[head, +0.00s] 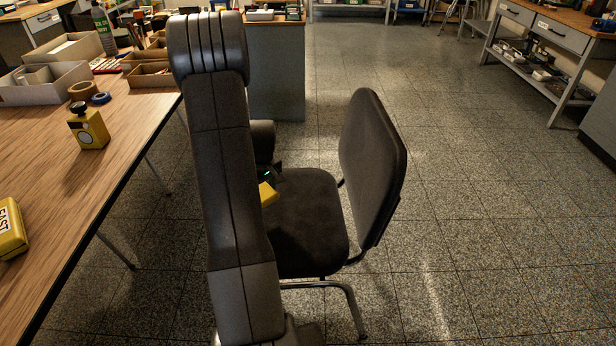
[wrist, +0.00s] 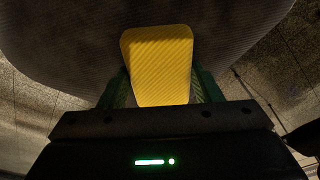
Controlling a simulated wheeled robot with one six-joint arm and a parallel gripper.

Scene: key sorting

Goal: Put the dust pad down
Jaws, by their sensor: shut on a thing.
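The dust pad, a yellow ribbed block, is held between the green fingers of my gripper (wrist: 161,88). In the wrist view the pad (wrist: 158,62) points away from the gripper, over the dark grey fabric of the chair (wrist: 60,35). In the head view a yellow corner of the pad (head: 267,194) shows beside my arm, at the left of the seat of the chair (head: 305,225). My arm hides the rest of it and most of the gripper. I cannot tell whether the pad touches the seat.
The chair's backrest (head: 370,165) stands upright on the seat's right. A wooden table (head: 110,185) at left holds a yellow device with a black knob (head: 88,128), a yellow case (head: 10,230) and cardboard trays (head: 45,92). A grey cabinet (head: 276,75) stands behind. The floor at right is clear.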

